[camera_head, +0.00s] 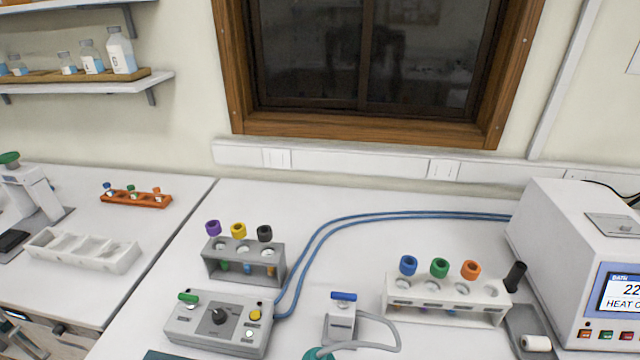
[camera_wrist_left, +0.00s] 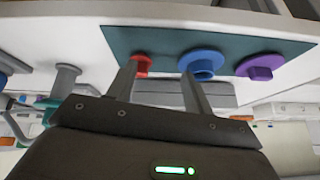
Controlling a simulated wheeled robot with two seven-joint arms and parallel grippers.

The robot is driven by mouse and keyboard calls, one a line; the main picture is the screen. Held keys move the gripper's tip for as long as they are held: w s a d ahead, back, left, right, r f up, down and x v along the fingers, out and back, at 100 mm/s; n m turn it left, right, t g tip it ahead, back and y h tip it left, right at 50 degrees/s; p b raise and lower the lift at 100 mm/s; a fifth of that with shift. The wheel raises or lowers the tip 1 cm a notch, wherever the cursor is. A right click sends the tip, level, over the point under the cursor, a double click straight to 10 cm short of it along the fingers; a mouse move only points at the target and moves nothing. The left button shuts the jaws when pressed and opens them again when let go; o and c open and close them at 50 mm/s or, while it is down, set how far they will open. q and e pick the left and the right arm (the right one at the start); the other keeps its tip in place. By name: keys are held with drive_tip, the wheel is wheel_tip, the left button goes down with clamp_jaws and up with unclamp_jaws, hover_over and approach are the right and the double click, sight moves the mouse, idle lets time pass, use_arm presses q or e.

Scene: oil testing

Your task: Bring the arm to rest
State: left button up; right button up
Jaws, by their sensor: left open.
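My left gripper (camera_wrist_left: 161,78) shows in the left wrist view with its two grey fingers spread apart and nothing held between them. Beyond the fingertips is a dark teal mat (camera_wrist_left: 160,42) with a red cap (camera_wrist_left: 141,64), a blue cap (camera_wrist_left: 202,62) and a purple cap (camera_wrist_left: 261,67). The red cap appears by the left fingertip and the blue cap by the right one; I cannot tell how far apart they are. In the head view neither gripper can be made out. My right gripper is in no view.
The white bench holds a grey rack (camera_head: 243,268), a control box (camera_head: 217,323), a white rack (camera_head: 445,303) and a large heating unit (camera_head: 575,255). Blue hoses (camera_head: 330,229) cross the bench. An orange rack (camera_head: 136,199) and a white tray (camera_head: 84,251) stand on the left bench.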

use_arm(q)
drive_tip(key=s+a+f+n+g, duration=0.2)
drive_tip(key=s+a+f+g, duration=0.15)
drive_tip(key=s, duration=0.45)
wheel_tip(320, 180, down, 34)
drive_tip(key=s+b, duration=0.2)
drive_tip(key=b, duration=0.5)
drive_tip(key=s+a+f+g+b, duration=0.1)
drive_tip(key=s+f+b, duration=0.3)
drive_tip(key=s+f, duration=1.1)
wheel_tip(320, 180, down, 3)
drive_tip(key=shift+a+m+g+y, duration=0.35)
drive_tip(key=shift+a+m+y, duration=0.05)
drive_tip(key=shift+a, duration=0.15)
drive_tip(key=shift+s, duration=0.1)
